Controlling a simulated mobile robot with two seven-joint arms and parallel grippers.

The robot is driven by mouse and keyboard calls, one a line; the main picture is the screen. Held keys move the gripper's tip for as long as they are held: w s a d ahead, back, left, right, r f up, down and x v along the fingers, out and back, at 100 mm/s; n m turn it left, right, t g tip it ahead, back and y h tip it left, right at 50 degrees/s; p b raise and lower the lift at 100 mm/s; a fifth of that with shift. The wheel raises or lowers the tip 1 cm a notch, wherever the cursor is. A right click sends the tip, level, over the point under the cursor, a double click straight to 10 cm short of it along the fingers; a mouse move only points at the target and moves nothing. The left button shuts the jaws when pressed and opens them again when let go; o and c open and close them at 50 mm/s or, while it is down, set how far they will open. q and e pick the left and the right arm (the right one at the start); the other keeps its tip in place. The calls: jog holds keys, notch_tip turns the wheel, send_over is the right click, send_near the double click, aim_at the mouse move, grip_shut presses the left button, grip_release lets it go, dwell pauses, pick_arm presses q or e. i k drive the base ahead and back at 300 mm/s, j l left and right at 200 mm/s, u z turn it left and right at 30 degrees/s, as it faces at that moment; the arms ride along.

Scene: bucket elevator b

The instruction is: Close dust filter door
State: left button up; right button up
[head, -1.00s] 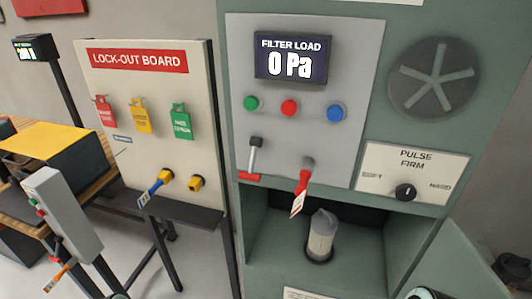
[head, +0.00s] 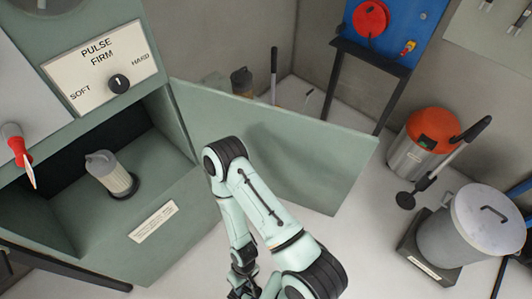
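The dust filter door (head: 285,150) is a flat grey-green panel. It stands wide open, swung out to the right from the right edge of the cabinet opening in the head view. Inside the open compartment (head: 60,200) a pale filter cartridge (head: 110,176) stands on a dark round base. My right arm reaches up in front of the door and bends down. My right gripper (head: 240,288) is at the bottom edge, dark and partly cut off, below and left of the door; its finger opening is unclear. My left gripper is not in view.
A pulse firmness panel (head: 88,60) with a black knob and a red-handled lever with a tag (head: 20,150) are on the cabinet. An orange-topped vacuum (head: 425,140), a lidded metal bin (head: 470,230) and a blue board on a stand (head: 385,30) are at right. White floor lies between.

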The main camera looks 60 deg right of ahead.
aim_at(310, 163)
jog(key=k+l+z, duration=0.2)
jog(key=k, duration=0.25)
jog(key=k+l+z, duration=0.25)
jog(key=k, duration=0.2)
jog(key=l+u, duration=0.3)
jog(key=l, duration=0.7)
jog(key=i+l+u, duration=0.2)
jog(key=l, duration=0.3)
jog(key=l+u, duration=0.25)
jog(key=l, duration=0.25)
jog(key=i+l+u, duration=0.2)
jog(key=l, duration=0.35)
jog(key=k, duration=0.05)
